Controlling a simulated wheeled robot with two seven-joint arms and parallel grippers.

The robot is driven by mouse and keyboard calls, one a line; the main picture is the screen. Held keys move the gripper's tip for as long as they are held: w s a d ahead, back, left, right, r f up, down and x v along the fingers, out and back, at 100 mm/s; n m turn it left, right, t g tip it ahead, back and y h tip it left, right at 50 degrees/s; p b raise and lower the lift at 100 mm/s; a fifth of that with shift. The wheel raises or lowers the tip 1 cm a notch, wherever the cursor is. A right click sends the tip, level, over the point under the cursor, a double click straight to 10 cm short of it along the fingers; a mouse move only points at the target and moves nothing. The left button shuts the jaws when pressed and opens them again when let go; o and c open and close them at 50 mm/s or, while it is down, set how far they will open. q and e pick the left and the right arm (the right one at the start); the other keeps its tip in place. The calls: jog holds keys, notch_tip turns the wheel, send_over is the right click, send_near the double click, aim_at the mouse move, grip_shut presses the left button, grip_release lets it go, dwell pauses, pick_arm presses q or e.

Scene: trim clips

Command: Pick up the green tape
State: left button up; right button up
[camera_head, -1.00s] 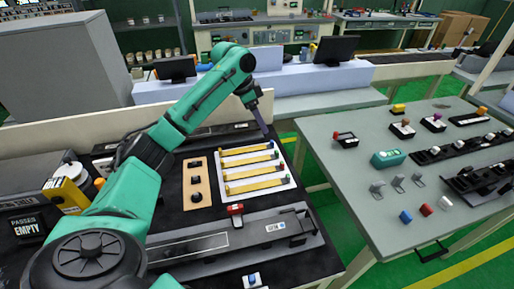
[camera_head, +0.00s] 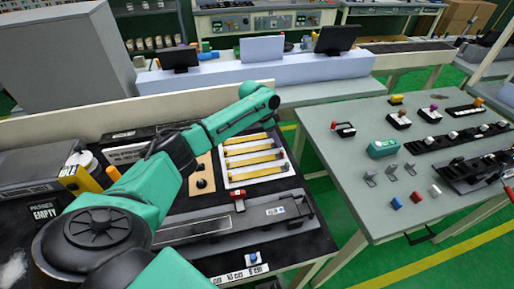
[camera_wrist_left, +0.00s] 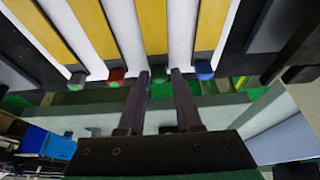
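Several yellow tapes lie side by side in a white tray (camera_head: 233,182) on the black work surface in the head view. In the left wrist view their ends have coloured tips, including a red tip (camera_wrist_left: 116,75), a green tip (camera_wrist_left: 158,74) and a blue tip (camera_wrist_left: 204,70). My left gripper (camera_wrist_left: 160,88) has its two dark fingers apart, with the green tip showing between the fingertips. I cannot tell whether the fingers touch that tape (camera_wrist_left: 152,28). In the head view my arm hides the left fingers. My right gripper is not in view.
A wooden strip with black knobs (camera_head: 202,172) lies left of the tray. A grey fixture with a red clip (camera_head: 237,195) lies in front. A grey table (camera_head: 350,180) at the right holds small parts and a teal box (camera_head: 383,148). A low wall (camera_head: 60,124) runs behind.

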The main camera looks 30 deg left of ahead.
pick_arm(q)
grip_shut()
jog(key=shift+r, duration=0.1)
